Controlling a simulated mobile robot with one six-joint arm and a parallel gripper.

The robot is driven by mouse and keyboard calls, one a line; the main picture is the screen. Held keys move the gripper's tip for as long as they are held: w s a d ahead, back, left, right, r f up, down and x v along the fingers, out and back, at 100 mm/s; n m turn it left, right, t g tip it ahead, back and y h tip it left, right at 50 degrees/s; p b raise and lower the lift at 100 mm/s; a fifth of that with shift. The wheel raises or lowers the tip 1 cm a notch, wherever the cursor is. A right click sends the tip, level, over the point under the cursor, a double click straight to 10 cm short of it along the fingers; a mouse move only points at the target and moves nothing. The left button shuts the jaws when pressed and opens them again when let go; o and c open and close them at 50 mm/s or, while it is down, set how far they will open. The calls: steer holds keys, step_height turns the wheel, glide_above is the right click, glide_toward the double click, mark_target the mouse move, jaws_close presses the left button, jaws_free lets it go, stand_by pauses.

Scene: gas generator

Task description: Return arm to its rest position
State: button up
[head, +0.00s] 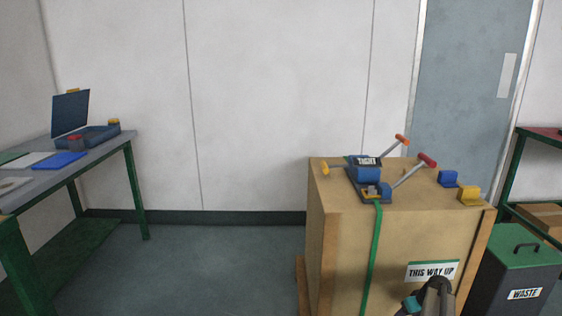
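The end of my arm with my gripper (432,296) shows at the bottom edge, right of the middle. It is dark grey with a teal part on its left and is cut off by the frame. It appears in front of the wooden crate's (338,235) front face, below the "THIS WAY UP" label (432,270). Its fingers cannot be made out clearly, so I cannot tell whether it is open or shut. I see nothing clearly held in it.
A blue strapping tool (369,174) with handles sits on the crate, a green strap (374,250) hanging down. Blue (448,178) and yellow (469,195) blocks lie there too. A waste bin (515,268) stands right, a green-legged table (125,140) left. The floor between is clear.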

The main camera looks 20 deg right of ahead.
steer(key=w+a+n+g+y+p, duration=0.15)
steer(key=a+p, duration=0.25)
steer(key=a, duration=0.6)
steer(key=w+a+n+p, duration=0.2)
steer(key=w+a+p, duration=0.1)
steer(key=a, duration=0.8)
steer(key=s+a+n+g+p, duration=0.3)
steer(key=a+p, duration=0.4)
steer(key=a, duration=1.1)
steer(key=s+a+r+g+p, duration=0.25)
steer(key=s+a+p, duration=0.45)
steer(key=s+a, duration=0.65)
steer(key=s+a+r+m+g+h+p, duration=0.1)
steer(key=s+m, duration=0.4)
steer(key=s, duration=0.8)
step_height(320, 180, up, 3)
steer(key=shift+s+a+f+g+h+p, duration=0.1)
steer(key=shift+s+a+g+h+p, duration=0.1)
steer(key=shift+s+g+h+p, duration=0.4)
steer(key=shift+w+y, duration=0.2)
steer(key=shift+y, duration=0.05)
steer(key=shift+d, duration=0.1)
